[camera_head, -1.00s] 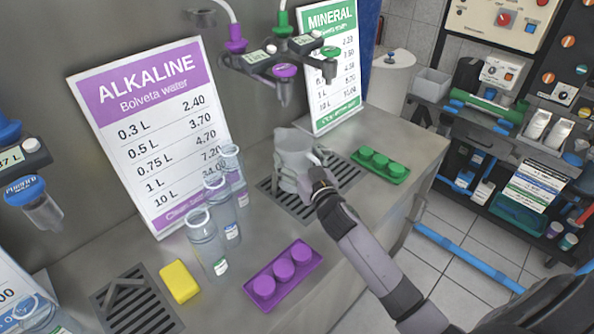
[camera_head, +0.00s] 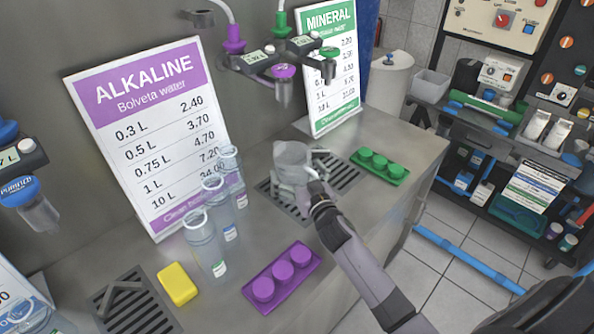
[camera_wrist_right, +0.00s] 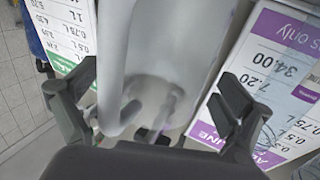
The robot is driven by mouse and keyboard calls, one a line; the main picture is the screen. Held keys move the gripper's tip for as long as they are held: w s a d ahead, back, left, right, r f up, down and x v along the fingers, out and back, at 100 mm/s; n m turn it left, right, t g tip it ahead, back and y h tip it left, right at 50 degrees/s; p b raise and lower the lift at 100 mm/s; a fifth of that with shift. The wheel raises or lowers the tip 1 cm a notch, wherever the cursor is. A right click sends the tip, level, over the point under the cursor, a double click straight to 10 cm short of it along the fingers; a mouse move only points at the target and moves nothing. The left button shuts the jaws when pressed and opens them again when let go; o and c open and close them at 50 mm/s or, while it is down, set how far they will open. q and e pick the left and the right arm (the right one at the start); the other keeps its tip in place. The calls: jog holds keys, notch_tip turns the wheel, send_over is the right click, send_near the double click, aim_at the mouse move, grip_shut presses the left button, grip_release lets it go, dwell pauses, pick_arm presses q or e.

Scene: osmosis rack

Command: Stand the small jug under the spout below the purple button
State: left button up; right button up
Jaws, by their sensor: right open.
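The jug (camera_head: 292,157) is pale, grey and translucent. It is at the drip grate (camera_head: 347,172) in front of the mineral sign, roughly below the purple button (camera_head: 284,71) and its spout (camera_head: 284,93). My right gripper (camera_wrist_right: 155,108) is open, with one finger on each side of the jug's lower part in the wrist view, where the jug (camera_wrist_right: 165,60) and its curved handle fill the middle. In the head view the right gripper (camera_head: 312,188) is at the jug's near side. The jug's base is partly hidden there. My left gripper is out of view.
Several clear bottles (camera_head: 205,240) stand left of the grate. A purple cap tray (camera_head: 283,277), a yellow sponge (camera_head: 178,284) and a green cap tray (camera_head: 379,166) lie on the counter. Another spout (camera_head: 327,72) with a green button hangs right of the purple one.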

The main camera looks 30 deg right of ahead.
jog(key=shift+r, duration=0.15)
jog(key=s+b, duration=0.1)
jog(key=s, duration=1.1)
jog(key=shift+a, duration=0.3)
